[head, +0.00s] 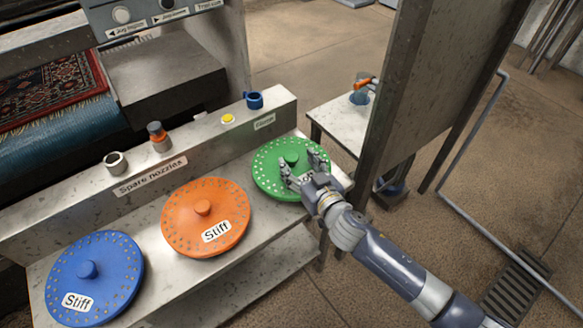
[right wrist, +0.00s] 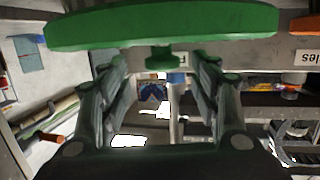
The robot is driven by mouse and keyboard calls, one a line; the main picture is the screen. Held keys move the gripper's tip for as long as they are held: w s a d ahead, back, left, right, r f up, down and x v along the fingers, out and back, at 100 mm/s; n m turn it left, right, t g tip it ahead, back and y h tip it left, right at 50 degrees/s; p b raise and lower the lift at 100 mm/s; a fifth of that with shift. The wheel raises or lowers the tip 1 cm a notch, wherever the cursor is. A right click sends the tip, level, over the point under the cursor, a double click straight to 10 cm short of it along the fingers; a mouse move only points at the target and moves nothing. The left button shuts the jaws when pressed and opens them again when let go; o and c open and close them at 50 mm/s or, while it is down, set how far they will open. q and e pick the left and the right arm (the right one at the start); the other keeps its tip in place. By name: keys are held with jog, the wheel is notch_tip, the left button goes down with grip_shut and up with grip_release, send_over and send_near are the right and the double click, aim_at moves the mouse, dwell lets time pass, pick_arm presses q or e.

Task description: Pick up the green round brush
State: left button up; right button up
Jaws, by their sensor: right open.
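The green round brush (head: 272,176) is a disc with a central knob, lying flat at the right end of the metal shelf. My right gripper (head: 301,167) is over its right part, fingers apart, partly hiding its label. In the right wrist view the green disc (right wrist: 160,24) spans the top, and its knob (right wrist: 160,57) shows between the two open fingers, near the tips. I cannot tell whether a finger touches it. My left gripper is not in view.
An orange brush (head: 180,218) and a blue brush (head: 110,268), both labelled Stiff, lie to the left on the shelf. A raised ledge behind holds nozzles and a blue cup (head: 254,101). A tall metal panel (head: 432,85) stands right of the shelf, by a small table (head: 340,128).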

aim_at(290, 154)
jog(key=x, duration=0.4)
jog(key=shift+w+a, duration=0.1)
jog(key=shift+a, duration=0.1)
grip_shut()
jog(key=shift+r, duration=0.2)
